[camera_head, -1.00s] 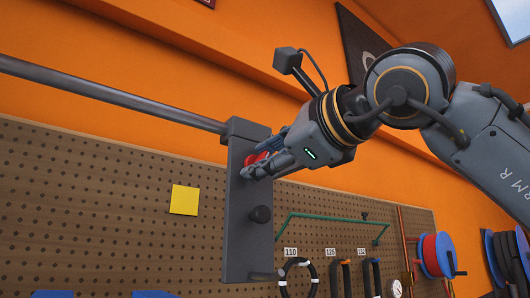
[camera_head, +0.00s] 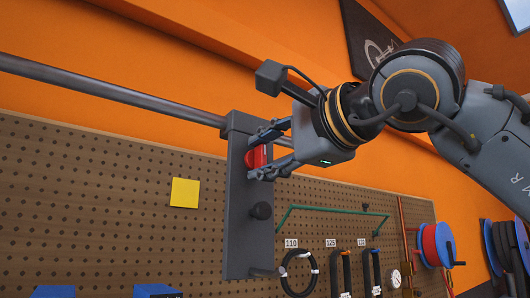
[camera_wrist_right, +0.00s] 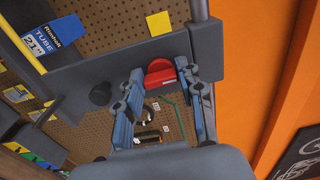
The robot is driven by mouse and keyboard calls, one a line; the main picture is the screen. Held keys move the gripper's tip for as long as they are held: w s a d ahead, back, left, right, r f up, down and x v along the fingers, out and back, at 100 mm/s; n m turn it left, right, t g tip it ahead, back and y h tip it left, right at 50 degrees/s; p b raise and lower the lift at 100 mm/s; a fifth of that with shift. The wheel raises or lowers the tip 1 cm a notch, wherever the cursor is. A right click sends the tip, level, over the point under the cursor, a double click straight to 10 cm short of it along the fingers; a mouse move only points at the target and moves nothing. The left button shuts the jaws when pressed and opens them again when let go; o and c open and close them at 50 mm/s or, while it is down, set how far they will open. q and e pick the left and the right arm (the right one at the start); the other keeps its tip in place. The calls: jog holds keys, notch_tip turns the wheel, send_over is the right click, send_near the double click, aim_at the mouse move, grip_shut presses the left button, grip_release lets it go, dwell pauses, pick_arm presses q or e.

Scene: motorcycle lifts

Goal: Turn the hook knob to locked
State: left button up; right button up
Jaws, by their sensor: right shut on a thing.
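The red knob (camera_head: 257,157) sits on the upper part of a grey upright plate (camera_head: 238,245), below the bar. It stands roughly upright along the plate. My right gripper (camera_head: 273,153) is shut on the red knob, one finger above it and one below. In the right wrist view the red knob (camera_wrist_right: 160,73) shows between the fingertips of my right gripper (camera_wrist_right: 163,82); the exact contact is hard to see. A black round knob (camera_head: 261,211) is lower on the plate, and a short peg (camera_head: 264,272) sticks out at its bottom. My left gripper is not in view.
A grey bar (camera_head: 120,93) runs to the plate's top from the left. Behind is a pegboard (camera_head: 110,220) with a yellow note (camera_head: 185,193), hanging rings and a red-blue reel (camera_head: 436,245). In the wrist view a blue tube box (camera_wrist_right: 62,32) stands at upper left.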

dwell(0.3)
jog(key=o, duration=1.2)
jog(key=shift+c, duration=0.2)
jog(key=shift+s, duration=0.1)
jog(key=shift+s+d, duration=0.1)
jog(key=v, duration=1.1)
jog(key=shift+s+d, duration=0.15)
jog(key=shift+s, duration=0.15)
